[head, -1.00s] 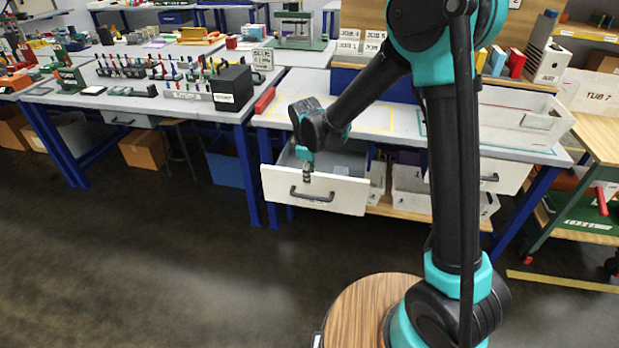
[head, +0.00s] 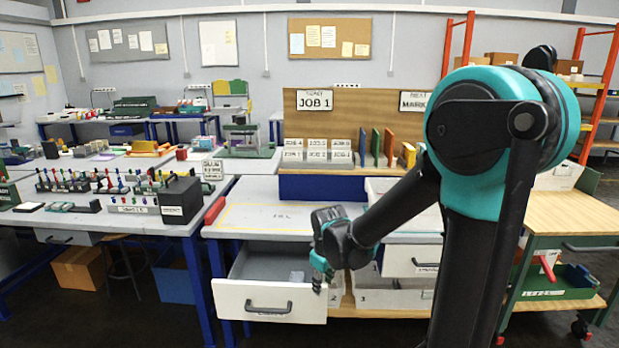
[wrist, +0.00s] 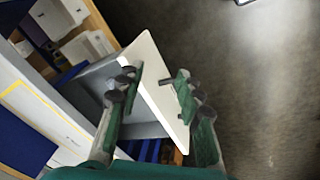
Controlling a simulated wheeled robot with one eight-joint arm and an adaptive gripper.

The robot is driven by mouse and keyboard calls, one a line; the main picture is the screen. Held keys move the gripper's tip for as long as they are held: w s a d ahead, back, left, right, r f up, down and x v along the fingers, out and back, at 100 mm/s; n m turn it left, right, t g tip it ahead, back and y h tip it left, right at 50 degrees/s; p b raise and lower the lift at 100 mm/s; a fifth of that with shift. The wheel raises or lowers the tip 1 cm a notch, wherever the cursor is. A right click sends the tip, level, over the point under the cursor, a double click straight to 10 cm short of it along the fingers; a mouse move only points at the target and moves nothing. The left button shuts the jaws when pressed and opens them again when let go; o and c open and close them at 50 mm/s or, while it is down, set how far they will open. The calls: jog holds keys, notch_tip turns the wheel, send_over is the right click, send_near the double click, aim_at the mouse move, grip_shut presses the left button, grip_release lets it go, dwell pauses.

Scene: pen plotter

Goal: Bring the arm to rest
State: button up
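My arm reaches from the right of the head view toward an open drawer under the middle bench. My gripper (head: 319,286) hangs pointing down at the right end of the white drawer front (head: 235,298). In the wrist view my gripper (wrist: 158,88) is open, its two green fingers apart. The drawer front (wrist: 150,65) shows between the fingers, which overlap it in the picture. I cannot tell whether they touch it. No held object shows.
The drawer handle (head: 268,307) faces the open floor. The bench top (head: 265,217) has a yellow outline and is mostly bare. A tool-covered table (head: 100,222) stands left. A wooden-topped cart (head: 575,215) stands right, beside my arm.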

jog(key=s+d+f+m+t, duration=0.1)
jog(key=s+d+f+m, duration=0.1)
jog(key=s+d+m, duration=0.8)
jog(key=s+d, duration=0.4)
jog(key=d, duration=0.1)
jog(key=shift+d, duration=0.15)
